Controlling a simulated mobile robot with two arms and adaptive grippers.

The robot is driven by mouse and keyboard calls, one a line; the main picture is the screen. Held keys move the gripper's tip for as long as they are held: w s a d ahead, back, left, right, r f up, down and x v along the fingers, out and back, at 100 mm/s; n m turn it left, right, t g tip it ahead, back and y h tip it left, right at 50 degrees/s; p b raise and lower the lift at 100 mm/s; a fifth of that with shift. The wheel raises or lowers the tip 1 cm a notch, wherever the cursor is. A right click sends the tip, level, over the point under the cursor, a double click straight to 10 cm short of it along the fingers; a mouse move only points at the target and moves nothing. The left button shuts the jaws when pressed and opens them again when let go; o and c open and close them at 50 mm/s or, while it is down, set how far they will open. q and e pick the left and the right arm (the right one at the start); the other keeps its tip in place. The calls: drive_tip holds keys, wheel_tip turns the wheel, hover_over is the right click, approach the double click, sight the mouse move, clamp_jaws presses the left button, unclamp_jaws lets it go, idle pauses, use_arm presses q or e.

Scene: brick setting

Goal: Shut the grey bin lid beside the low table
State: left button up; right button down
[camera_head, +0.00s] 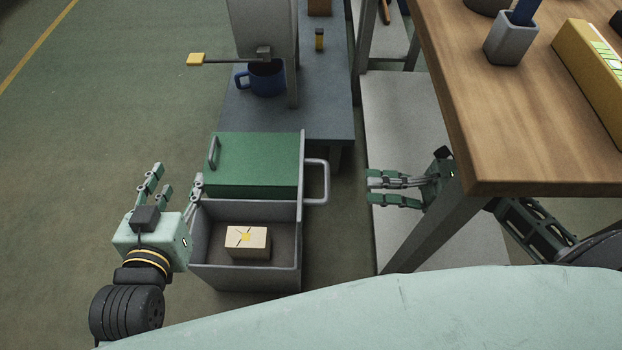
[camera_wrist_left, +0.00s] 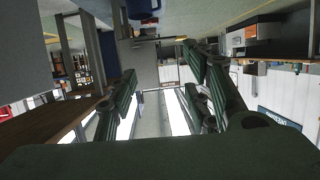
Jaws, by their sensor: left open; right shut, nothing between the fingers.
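The grey bin (camera_head: 300,240) stands on the floor in front of the low table (camera_head: 325,110). Its green lid (camera_head: 255,162), with a small grey handle (camera_head: 214,152) at its left, covers the far part. My right gripper (camera_head: 371,189) is shut and empty, right of the bin.
A grey loop handle (camera_head: 325,182) sticks out from the bin's right side. A blue mug (camera_head: 265,79) stands on the low table under a grey dispenser with a lever (camera_head: 220,61). A wooden worktop (camera_head: 510,110) rises at right. Floor at left is clear.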

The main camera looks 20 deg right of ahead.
drive_tip(key=b+x, duration=0.1)
drive_tip(key=x, duration=1)
use_arm(q)
wheel_tip(320, 180, up, 7)
drive_tip(key=w+d+t+h, duration=0.1)
drive_tip(key=t, duration=0.3)
drive_tip(key=shift+w+d, duration=0.25)
drive_tip(key=shift+w, duration=0.1)
use_arm(e)
drive_tip(key=shift+w+a, duration=0.2)
drive_tip(key=shift+a, duration=0.3)
use_arm(q)
drive_tip(key=shift+r, duration=0.1)
use_arm(e)
drive_tip(key=p+x, duration=0.1)
drive_tip(key=x, duration=0.2)
drive_tip(key=shift+a+r, duration=0.15)
drive_tip(key=shift+a, duration=0.1)
use_arm(q)
wheel_tip(320, 180, down, 6)
drive_tip(key=s+a+g, duration=0.1)
drive_tip(key=g, duration=0.2)
drive_tip(key=shift+a+y, duration=0.15)
drive_tip(key=shift+y, duration=0.25)
drive_tip(key=shift+s, duration=0.1)
